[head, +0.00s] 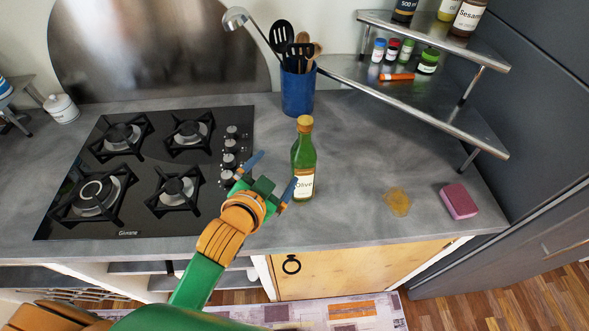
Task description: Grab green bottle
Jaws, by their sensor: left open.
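A green bottle (304,163) with an orange-brown cap and a white label reading "Olive" stands upright on the grey counter, right of the stove. My left gripper (269,176) reaches in from the lower left, just left of the bottle. Its two blue fingers are spread apart with nothing held between them. The right finger overlaps or lies very close to the bottle's left edge near the label; I cannot tell whether they touch. My right gripper is not in view.
A black gas stove (140,215) lies to the left. A blue utensil holder (297,92) stands behind the bottle. A metal corner shelf (440,105) holds jars. A pink sponge (458,201) and a yellow-brown stain (397,201) are to the right; the counter between is clear.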

